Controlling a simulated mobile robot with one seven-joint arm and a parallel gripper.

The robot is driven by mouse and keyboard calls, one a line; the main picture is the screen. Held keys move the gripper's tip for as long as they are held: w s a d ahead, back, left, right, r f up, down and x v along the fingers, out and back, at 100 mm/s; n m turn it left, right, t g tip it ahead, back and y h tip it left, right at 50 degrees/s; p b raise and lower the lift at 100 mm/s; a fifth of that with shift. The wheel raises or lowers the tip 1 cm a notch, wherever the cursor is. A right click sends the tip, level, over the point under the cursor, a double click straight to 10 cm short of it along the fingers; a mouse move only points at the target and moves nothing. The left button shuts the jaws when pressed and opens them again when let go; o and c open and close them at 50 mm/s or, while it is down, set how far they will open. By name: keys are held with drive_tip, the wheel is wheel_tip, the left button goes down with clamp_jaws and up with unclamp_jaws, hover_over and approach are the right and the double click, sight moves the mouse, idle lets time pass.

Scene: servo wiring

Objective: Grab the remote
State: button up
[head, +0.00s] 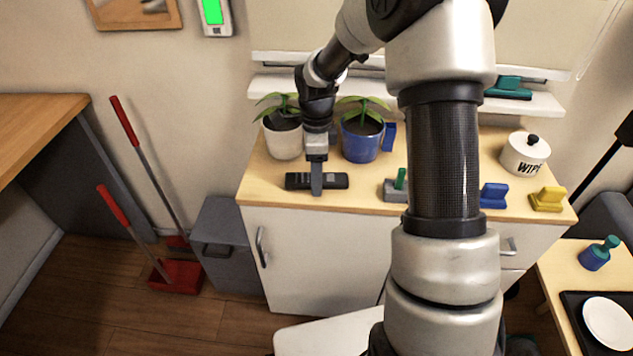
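The remote (335,181) is a dark, flat, long thing lying on the light wood top of the cabinet, near its front left edge. My gripper (317,187) points down right over the middle of the remote, and a grey finger crosses in front of it. Only one finger shows clearly from this side; the other is hidden. I cannot tell whether the fingers are closed on the remote. The remote appears to rest on the cabinet top.
A white pot (284,141) with a plant and a blue pot (362,141) stand close behind my gripper. A green-and-grey block (396,189), a blue block (494,196), a yellow block (547,199) and a white canister (525,155) stand to the right. Shelves (275,86) run behind.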

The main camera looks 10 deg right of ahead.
drive_tip(key=c, duration=1.2)
